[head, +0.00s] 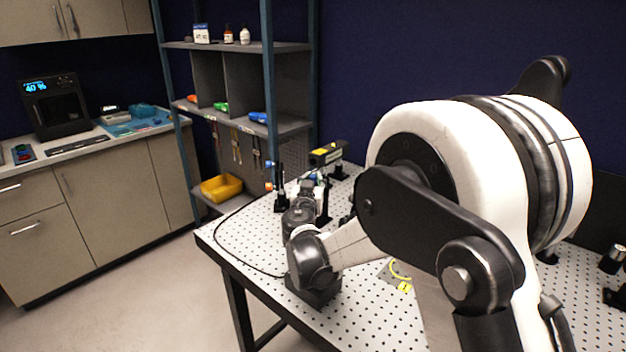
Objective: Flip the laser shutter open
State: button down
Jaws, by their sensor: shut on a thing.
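My arm reaches in from the right over a perforated optical table (375,318), and its wrist bends back towards the far side. My gripper (310,186) is small and dark at the far end of the wrist, in front of a black laser box (328,154) with a yellow label. It is shut on a small part among the optics there, which I take to be the laser shutter. The fingers largely cover that part, so its flap and angle cannot be made out.
A dark post mount (281,192) with blue and orange parts stands just left of my gripper. A black cable (228,233) loops along the table's left edge. A shelf rack (238,47) with a yellow bin (221,188) stands behind. More optics (613,260) sit at far right.

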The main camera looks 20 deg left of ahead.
jog(key=shift+s+a+b, duration=0.3)
jog(key=shift+s+b, duration=0.05)
jog(key=shift+s, duration=0.3)
jog(key=shift+s+a+b, duration=0.25)
jog(key=shift+s+b, duration=0.05)
jog(key=shift+s, duration=0.35)
jog(key=c, duration=1.6)
grip_release()
jog(key=shift+s, duration=0.1)
jog(key=s, duration=0.4)
jog(key=s+d, duration=0.1)
jog(key=s, duration=0.2)
jog(key=s+d, duration=0.1)
jog(key=s, duration=0.3)
jog(key=shift+s+d, duration=0.2)
jog(key=shift+s, duration=0.15)
